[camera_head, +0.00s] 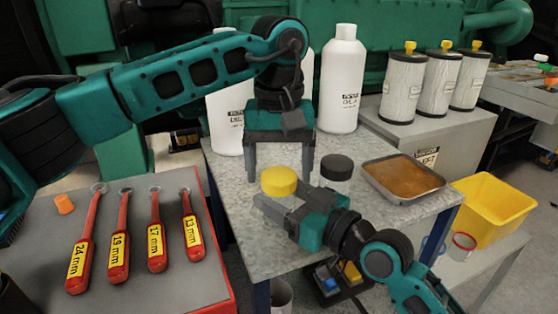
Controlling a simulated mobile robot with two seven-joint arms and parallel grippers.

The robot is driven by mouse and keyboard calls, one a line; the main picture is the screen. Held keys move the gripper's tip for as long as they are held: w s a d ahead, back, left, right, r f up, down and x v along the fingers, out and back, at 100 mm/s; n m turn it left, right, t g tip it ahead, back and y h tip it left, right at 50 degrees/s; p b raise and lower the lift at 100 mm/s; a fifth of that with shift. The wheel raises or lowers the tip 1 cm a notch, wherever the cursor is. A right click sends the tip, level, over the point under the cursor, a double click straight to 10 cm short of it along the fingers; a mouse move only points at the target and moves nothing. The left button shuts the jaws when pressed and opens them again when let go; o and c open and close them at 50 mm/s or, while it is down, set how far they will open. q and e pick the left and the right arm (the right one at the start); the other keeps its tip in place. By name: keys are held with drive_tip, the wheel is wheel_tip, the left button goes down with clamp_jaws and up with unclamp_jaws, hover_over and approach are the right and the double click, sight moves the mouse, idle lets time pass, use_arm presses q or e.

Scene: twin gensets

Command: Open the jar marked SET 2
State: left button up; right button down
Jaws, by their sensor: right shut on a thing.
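A jar with a yellow lid (278,181) stands near the front left of the grey metal-topped table. My right gripper (272,210) reaches in from the right and is shut on this jar below its lid, hiding most of the body. No SET 2 marking can be read on either jar.
Several red-handled wrenches (115,245) lie on the left bench. White filters (438,82) and a yellow bin (495,205) are at right.

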use_arm(q)
drive_tip(key=c, duration=1.1)
drive_tip(key=shift+c, duration=0.3)
